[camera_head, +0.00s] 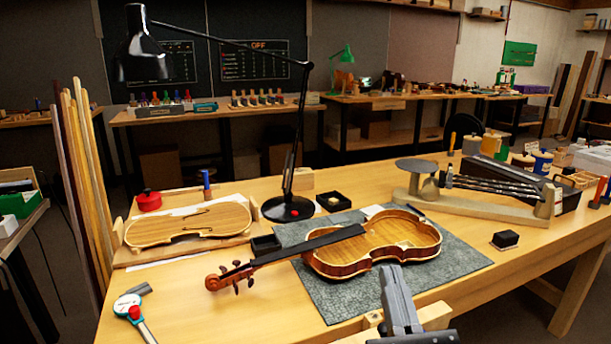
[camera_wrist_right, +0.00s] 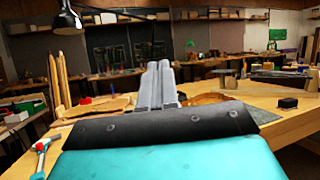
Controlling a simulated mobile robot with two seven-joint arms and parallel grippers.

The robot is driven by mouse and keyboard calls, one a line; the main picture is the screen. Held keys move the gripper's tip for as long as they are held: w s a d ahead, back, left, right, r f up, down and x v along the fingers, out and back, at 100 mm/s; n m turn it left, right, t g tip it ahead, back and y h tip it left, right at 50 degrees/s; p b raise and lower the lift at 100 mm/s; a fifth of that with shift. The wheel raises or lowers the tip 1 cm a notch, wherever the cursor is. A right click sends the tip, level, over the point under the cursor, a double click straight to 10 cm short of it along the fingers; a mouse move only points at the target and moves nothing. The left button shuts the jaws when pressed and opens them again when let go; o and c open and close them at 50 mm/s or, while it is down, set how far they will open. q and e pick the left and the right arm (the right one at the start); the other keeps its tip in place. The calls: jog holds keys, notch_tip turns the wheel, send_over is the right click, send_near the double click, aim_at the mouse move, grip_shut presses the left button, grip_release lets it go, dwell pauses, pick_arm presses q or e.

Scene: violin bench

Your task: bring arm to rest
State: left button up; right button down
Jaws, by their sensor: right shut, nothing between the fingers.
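My right gripper (camera_head: 391,274) is at the front edge of the bench, at the bottom of the head view, pointing forward. It is shut and empty; its two fingers (camera_wrist_right: 160,70) lie together in the right wrist view. It appears in front of the violin (camera_head: 380,243), which lies on a grey mat (camera_head: 455,263), with its neck and scroll toward the left. In the wrist view the violin is mostly hidden behind the fingers. My left gripper is not in view.
A black desk lamp (camera_head: 289,207) stands behind the violin. A violin plate (camera_head: 188,225) lies on a board at left. A dial gauge (camera_head: 134,311) is at the front left. A wooden piece (camera_head: 435,315) sits by my right gripper. A small black block (camera_head: 505,240) is at right.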

notch_tip(320, 180, down, 12)
jog(key=s+a+n+g+y+p, duration=0.1)
jog(key=n+g+y+p, duration=0.3)
jog(key=n, duration=1.9)
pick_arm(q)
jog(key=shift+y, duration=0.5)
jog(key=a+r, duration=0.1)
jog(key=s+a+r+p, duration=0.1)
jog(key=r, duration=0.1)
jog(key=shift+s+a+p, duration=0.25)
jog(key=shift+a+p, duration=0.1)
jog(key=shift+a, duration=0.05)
pick_arm(e)
jog(key=s+d+f+n+g+h, duration=0.1)
jog(key=s+d+f+n+g, duration=0.2)
jog(key=f+n, duration=0.4)
jog(key=s+d+f+n+g+h, duration=0.2)
jog(key=s+d+f+n+g, duration=0.2)
jog(key=f+n, duration=0.3)
notch_tip(320, 180, down, 3)
jog(key=shift+s+d+r+g, duration=0.15)
jog(key=shift+s+g, duration=0.1)
jog(key=shift+g, duration=0.45)
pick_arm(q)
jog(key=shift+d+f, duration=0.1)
